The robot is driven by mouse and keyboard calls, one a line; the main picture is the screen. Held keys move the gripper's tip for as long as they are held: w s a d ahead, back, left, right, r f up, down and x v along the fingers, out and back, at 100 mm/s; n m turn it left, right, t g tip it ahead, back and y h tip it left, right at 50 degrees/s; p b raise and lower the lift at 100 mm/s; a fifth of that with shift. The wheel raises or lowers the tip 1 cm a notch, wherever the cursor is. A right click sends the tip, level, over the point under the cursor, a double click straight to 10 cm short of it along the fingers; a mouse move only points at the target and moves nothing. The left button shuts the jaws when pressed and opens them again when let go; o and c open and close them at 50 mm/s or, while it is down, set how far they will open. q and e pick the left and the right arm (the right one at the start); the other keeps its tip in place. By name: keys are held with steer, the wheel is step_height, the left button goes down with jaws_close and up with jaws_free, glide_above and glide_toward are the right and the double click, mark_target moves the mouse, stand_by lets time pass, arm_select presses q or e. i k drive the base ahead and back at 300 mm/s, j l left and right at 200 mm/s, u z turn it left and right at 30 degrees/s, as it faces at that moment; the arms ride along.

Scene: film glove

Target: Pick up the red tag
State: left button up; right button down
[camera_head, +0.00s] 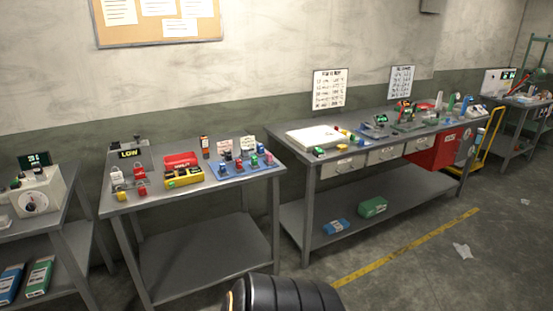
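I cannot make out for certain which thing is the red tag. Several small red things stand on the left-centre grey table (243,186). A small red piece (142,191) lies near its front left edge, beside a small yellow piece (121,196). Another red item (138,172) stands just behind them. These are too small to tell whether any is a tag. Neither of my grippers is in view.
A red case (181,160) and a yellow box (184,178) stand mid-table, with a blue tray (226,174) of small coloured items to their right. A long cluttered workbench (290,131) stands further right. The floor in front, with a yellow line (400,259), is mostly clear.

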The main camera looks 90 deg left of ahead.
mark_target(139, 173)
steer(key=j+u, duration=0.15)
steer(key=u, duration=3.6)
